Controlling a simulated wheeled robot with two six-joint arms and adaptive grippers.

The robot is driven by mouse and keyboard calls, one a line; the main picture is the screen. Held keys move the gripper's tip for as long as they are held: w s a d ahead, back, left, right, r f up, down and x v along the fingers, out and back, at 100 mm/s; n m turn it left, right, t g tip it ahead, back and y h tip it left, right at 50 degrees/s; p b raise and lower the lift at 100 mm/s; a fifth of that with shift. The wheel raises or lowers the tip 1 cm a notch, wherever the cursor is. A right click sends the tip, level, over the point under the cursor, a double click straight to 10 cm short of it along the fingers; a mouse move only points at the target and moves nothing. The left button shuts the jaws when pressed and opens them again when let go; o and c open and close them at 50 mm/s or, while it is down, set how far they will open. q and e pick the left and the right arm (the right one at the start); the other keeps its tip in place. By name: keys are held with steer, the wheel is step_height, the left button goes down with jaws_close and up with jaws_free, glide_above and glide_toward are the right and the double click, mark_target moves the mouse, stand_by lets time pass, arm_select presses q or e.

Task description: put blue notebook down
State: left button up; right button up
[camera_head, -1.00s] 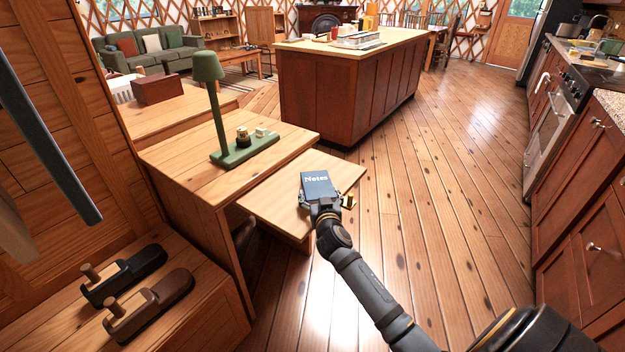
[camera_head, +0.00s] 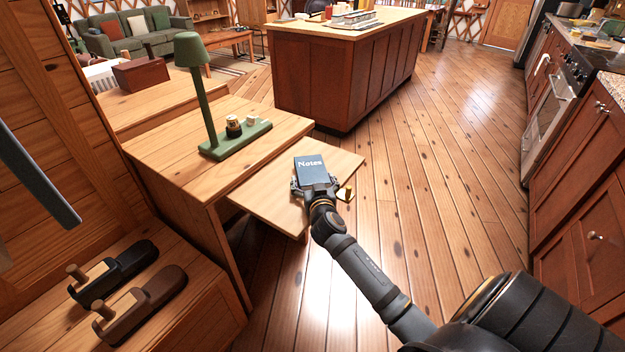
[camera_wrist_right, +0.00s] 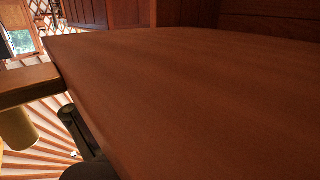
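The blue notebook (camera_head: 315,173), a small dark blue book with "Notes" in white, shows near the middle of the head view. My right gripper (camera_head: 316,187) is shut on its near end, and the cover faces the head camera. The notebook shows in front of the low light-wood surface (camera_head: 265,205); I cannot tell whether it touches it. In the right wrist view a large brown surface (camera_wrist_right: 190,100) fills most of the picture; I cannot tell what it is. My left gripper is not in view.
A wooden table (camera_head: 180,145) with a green lamp (camera_head: 200,95) stands left of the notebook. Two brush-like things (camera_head: 115,270) lie on a wooden top at lower left. The kitchen island (camera_head: 340,75) stands behind. Open floor (camera_head: 430,200) lies to the right.

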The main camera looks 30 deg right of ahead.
steer(key=shift+s+r, duration=0.1)
steer(key=shift+r, duration=0.2)
steer(key=v, duration=0.3)
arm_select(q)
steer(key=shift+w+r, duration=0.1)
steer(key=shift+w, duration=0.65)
arm_select(e)
steer(key=v, duration=0.9)
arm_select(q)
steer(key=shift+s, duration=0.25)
arm_select(e)
steer(key=shift+a, duration=0.1)
